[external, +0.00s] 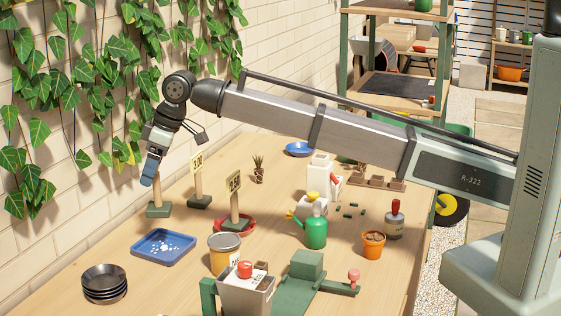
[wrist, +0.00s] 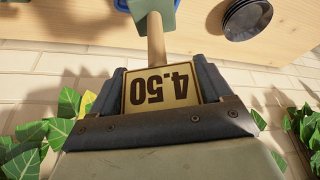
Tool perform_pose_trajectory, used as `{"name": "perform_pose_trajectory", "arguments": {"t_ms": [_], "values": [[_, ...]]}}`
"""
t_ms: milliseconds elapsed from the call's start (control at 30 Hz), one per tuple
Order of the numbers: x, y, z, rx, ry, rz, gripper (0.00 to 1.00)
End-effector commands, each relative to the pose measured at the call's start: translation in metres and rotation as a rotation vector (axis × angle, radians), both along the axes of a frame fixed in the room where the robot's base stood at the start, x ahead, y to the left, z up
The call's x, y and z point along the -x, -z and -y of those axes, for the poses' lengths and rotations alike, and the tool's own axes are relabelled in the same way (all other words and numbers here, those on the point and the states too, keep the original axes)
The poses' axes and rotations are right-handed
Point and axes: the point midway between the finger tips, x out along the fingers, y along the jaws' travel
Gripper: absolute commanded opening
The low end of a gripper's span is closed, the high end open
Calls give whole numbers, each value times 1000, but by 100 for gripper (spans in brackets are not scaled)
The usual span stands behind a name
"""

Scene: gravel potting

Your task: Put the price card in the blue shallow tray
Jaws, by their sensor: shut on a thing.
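A price card (wrist: 162,87) reading 4.50, upside down in the wrist view, sits on a wooden stick with a green base. My gripper (wrist: 163,92) is shut on the card, with a dark finger on each side. In the external view my gripper (external: 149,172) is at the left above the table, and the green base (external: 158,209) hangs or stands below it, behind the tray; I cannot tell whether it touches the table. The blue shallow tray (external: 138,250) lies in front of that base and holds white pebbles. Part of a blue rim shows at the wrist view's top edge.
Two other price cards stand nearby, one on a dark base (external: 200,202) and one at the red saucer (external: 250,222). Black stacked saucers (external: 104,283) are at the front left. A yellow tin (external: 224,256) is right of the tray. The ivy wall is close behind.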

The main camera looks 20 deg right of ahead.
Motion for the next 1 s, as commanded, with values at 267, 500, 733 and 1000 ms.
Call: {"name": "perform_pose_trajectory", "arguments": {"t_ms": [267, 500, 733, 1000], "values": [[1, 42, 1, 2, 0, -2, 19], [0, 63, 0, 1, 0, 0, 19], [0, 89, 1, 2, 0, -1, 19], [0, 96, 0, 0, 0, 0, 19]]}}
